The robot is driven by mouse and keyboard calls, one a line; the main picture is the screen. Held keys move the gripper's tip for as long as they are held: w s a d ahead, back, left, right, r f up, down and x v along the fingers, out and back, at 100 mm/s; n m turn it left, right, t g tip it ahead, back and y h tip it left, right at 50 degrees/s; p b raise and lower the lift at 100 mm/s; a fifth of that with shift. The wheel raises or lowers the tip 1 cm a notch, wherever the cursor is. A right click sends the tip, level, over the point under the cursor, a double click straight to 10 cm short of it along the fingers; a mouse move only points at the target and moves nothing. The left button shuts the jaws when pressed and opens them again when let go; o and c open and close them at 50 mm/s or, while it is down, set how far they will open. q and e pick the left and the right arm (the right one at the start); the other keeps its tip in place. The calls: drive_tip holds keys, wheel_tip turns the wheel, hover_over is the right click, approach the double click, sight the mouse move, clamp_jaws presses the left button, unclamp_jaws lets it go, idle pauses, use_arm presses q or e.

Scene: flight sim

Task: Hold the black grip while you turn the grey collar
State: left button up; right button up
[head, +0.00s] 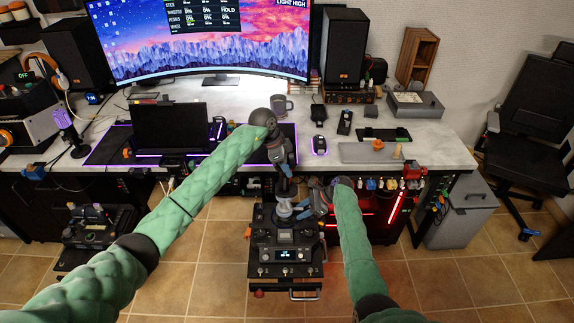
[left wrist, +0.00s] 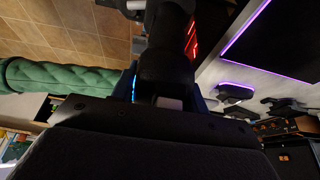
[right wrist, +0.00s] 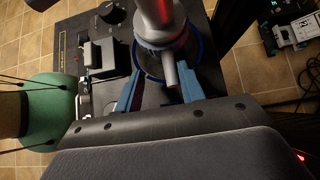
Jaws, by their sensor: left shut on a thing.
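The black grip (left wrist: 166,62) stands upright in the left wrist view, between the blue fingers of my left gripper (left wrist: 165,90). My left gripper is shut on it; in the head view this gripper (head: 285,168) is at the top of the stick, hiding much of the grip. The grey collar (right wrist: 158,38) circles the stick lower down, with a short peg pointing toward my right gripper (right wrist: 165,82). My right gripper's blue fingers are spread, with the peg between them and gaps visible. In the head view the collar (head: 284,208) is just left of my right gripper (head: 306,207).
The stick rises from a black control box (head: 285,256) in front of the desk (head: 440,125). The desk holds a monitor, a dark laptop (head: 170,128), a mug (head: 282,106) and speakers. A grey bin (head: 462,215) and a chair stand right. Tiled floor is open in front.

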drive_tip(key=shift+s, duration=0.3)
drive_tip(key=shift+s+a, duration=0.3)
drive_tip(key=shift+s, duration=0.45)
idle(0.4)
drive_tip(key=shift+s+a, duration=0.35)
drive_tip(key=shift+s, duration=0.05)
drive_tip(key=v, duration=0.7)
idle(0.6)
